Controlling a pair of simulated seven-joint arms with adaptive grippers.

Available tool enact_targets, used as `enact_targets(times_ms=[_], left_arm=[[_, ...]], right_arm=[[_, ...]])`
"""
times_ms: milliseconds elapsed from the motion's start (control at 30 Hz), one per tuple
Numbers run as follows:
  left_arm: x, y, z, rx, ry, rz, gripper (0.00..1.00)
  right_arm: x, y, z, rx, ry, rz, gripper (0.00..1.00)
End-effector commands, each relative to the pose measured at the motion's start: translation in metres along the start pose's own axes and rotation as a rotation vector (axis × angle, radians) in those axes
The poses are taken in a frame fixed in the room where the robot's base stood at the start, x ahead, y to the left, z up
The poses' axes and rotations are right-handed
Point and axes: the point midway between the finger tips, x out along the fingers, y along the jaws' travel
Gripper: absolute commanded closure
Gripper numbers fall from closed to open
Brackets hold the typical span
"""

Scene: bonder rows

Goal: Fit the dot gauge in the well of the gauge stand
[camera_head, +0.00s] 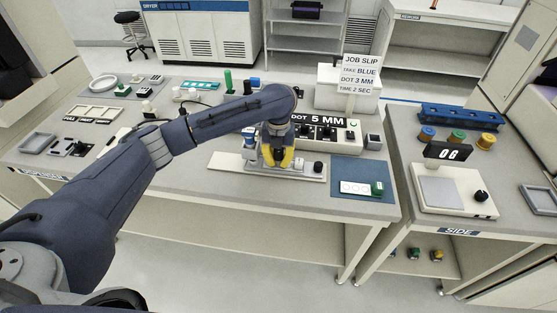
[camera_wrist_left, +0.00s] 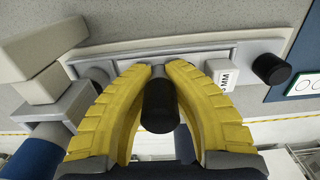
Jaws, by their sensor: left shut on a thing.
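The gauge stand (camera_head: 230,163) is a long pale plate near the table's front edge; its edge and a grey strip show in the left wrist view (camera_wrist_left: 200,55). My left gripper (camera_head: 277,160) is over the stand, its yellow fingers shut on a black cylindrical knob (camera_wrist_left: 160,106), which I take to be the dot gauge's. The fingers hide most of the gauge, and I cannot tell whether it touches the stand. A white block marked MM (camera_wrist_left: 222,74) and another black cylinder (camera_wrist_left: 270,68) are to the right on the stand. The well is not clearly visible.
A unit reading DOT 5 MM (camera_head: 318,120) stands close behind the stand. A blue mat (camera_head: 347,170) with a white dotted card (camera_head: 354,187) is to the right. The job slip (camera_head: 360,73) reads DOT 3 MM. The side table holds a scale-like device (camera_head: 440,192).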

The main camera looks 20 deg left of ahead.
Motion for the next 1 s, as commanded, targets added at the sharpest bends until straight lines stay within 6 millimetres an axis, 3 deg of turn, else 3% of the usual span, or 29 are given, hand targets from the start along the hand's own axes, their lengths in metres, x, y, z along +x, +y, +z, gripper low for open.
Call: enact_targets(times_ms=[1000], left_arm=[[-0.052,0.000,0.001,0.000,-0.002,0.000,1.00]], right_arm=[[0.000,0.006,0.002,-0.003,-0.002,0.005,0.65]])
